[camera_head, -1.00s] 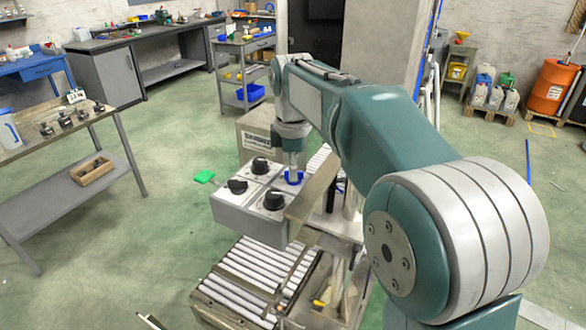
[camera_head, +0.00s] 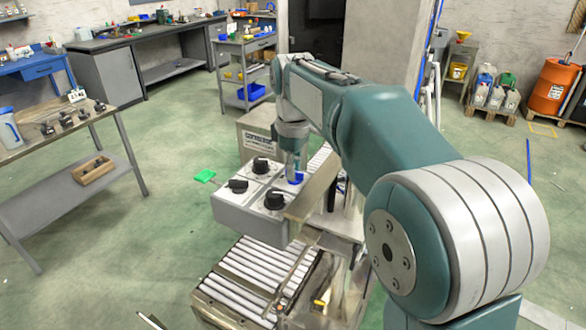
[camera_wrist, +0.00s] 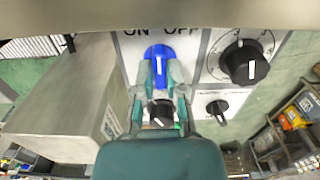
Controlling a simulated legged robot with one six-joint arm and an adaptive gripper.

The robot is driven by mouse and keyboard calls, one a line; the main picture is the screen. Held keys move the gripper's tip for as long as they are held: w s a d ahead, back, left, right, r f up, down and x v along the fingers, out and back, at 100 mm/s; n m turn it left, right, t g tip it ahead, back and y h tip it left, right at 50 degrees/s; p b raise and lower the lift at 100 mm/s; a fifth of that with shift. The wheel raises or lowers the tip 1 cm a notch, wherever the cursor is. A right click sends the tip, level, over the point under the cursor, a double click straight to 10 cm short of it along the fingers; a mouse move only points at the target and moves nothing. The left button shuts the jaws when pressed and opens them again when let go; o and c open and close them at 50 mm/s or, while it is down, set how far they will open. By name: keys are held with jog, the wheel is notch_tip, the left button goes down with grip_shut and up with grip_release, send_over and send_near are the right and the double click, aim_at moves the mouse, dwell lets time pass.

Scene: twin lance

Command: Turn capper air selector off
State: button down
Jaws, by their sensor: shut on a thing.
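The blue selector knob (camera_wrist: 160,68) is on a light panel (camera_wrist: 198,70) under the printed words ON and OFF. Its white mark stands close to upright in the wrist view, pointing roughly between the two words. My gripper (camera_wrist: 160,74) is shut on the blue knob, with a finger on each side. In the head view my gripper (camera_head: 293,174) points down onto the blue knob (camera_head: 297,179), which is partly hidden, at the right part of the grey control box (camera_head: 240,215).
Black knobs share the panel: a large dial (camera_wrist: 245,62), a small one (camera_wrist: 217,110), and one (camera_wrist: 160,113) under my gripper. A metal plate (camera_head: 312,190) stands close right of the box. A roller conveyor (camera_head: 245,275) lies below. A green paddle (camera_head: 205,176) sticks out left.

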jog(key=m, duration=0.6)
jog(key=shift+m, duration=0.3)
dwell(0.4)
jog(key=c, duration=0.7)
grip_release()
notch_tip(320, 180, up, 12)
